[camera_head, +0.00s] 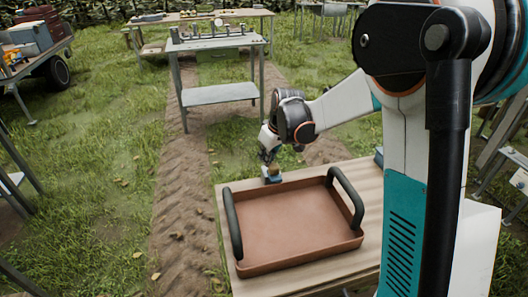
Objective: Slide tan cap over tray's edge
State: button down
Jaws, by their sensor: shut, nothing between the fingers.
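A brown tray (290,228) with a raised rim and two dark curved handles lies on the light wooden table and looks empty. My gripper (269,163) is small in this view, just beyond the tray's far rim and pointing down. It is shut with nothing between the fingers. A small tan patch (274,170) shows right at the fingertips, above a small blue-grey item (272,179) on the table's far edge. The patch may be the tan cap, but it is too small to be sure. I cannot tell whether the fingers touch it.
The wooden table (228,196) has narrow bare strips around the tray. A blue item (379,157) sits at its far right, partly behind my arm. A metal stand (216,94) with small fittings stands beyond on grass. A cart (35,48) with crates is at far left.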

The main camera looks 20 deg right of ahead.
aim_at(274, 166)
jog(key=shift+s, duration=0.15)
jog(key=v, duration=1.2)
jog(key=shift+w, duration=0.25)
